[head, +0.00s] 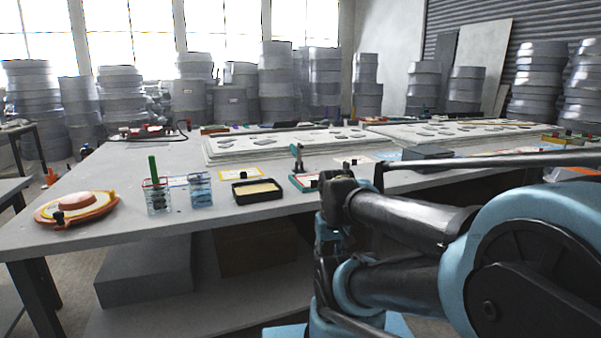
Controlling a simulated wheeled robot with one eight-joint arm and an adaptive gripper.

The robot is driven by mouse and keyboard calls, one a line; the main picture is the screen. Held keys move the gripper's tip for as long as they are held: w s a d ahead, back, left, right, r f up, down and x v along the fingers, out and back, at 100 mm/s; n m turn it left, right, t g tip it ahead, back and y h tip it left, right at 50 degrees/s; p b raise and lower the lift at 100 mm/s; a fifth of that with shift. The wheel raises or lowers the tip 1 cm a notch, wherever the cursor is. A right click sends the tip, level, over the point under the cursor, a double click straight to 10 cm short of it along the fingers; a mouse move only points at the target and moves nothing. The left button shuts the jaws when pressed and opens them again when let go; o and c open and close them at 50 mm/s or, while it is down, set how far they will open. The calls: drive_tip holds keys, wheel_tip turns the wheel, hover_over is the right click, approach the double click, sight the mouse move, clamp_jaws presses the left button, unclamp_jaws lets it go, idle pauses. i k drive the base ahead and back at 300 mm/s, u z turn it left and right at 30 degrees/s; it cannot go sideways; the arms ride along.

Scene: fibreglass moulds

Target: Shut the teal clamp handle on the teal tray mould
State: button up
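The teal tray mould (304,184) lies near the front edge of the table, with a red or orange strip along one side. My arm hides its right part. The handle is raised, not folded down. My arm reaches in from the right, and its dark and blue joints hang just in front of the table edge, right of the mould. My gripper (328,238) seems to be among these parts; its fingers cannot be made out.
Left of the mould are a black tray with a yellow inside (257,191), a blue container (201,190), a red-rimmed container with a green stick (157,197), and a round orange mould (77,208). Wide white panels (290,146) lie behind. The table's left middle is mostly clear.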

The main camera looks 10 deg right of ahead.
sight(292, 148)
drive_tip(key=k, duration=1.25)
drive_tip(key=u, duration=0.35)
drive_tip(key=i, duration=1.65)
drive_tip(key=u, duration=0.05)
